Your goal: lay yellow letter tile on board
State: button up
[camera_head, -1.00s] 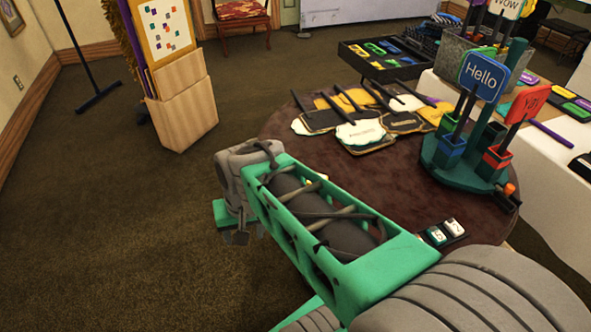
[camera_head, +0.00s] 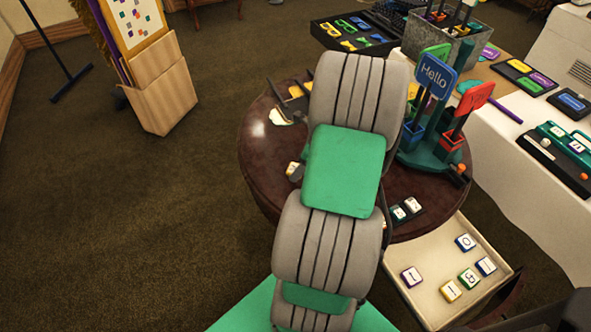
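Lettered tiles lie in an open cream drawer (camera_head: 428,303) below the round table's right side. One is a white-faced tile with yellow edges (camera_head: 451,291). Beside it are a green-edged tile (camera_head: 468,278), a purple-edged tile (camera_head: 411,276) and blue-edged tiles (camera_head: 465,242). A small dark board (camera_head: 398,214) with light lettered tiles lies on the table edge, partly hidden by my arm. A small pale-and-yellow piece (camera_head: 293,168) shows at my arm's left side; I cannot tell what it is. My gripper is hidden behind my arm.
My arm covers the middle of the round brown table (camera_head: 257,160). A green stand (camera_head: 425,155) holds Hello (camera_head: 436,77) and red (camera_head: 474,97) signs at its right. A white-covered table (camera_head: 520,185) with another tile board (camera_head: 555,158) stands further right.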

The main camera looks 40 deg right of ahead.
jog(key=shift+w+a+f, duration=0.1)
jog(key=shift+w+f, duration=0.1)
jog(key=shift+f, duration=0.25)
jog(key=shift+c, duration=0.4)
grip_shut()
jog(key=shift+r, duration=0.1)
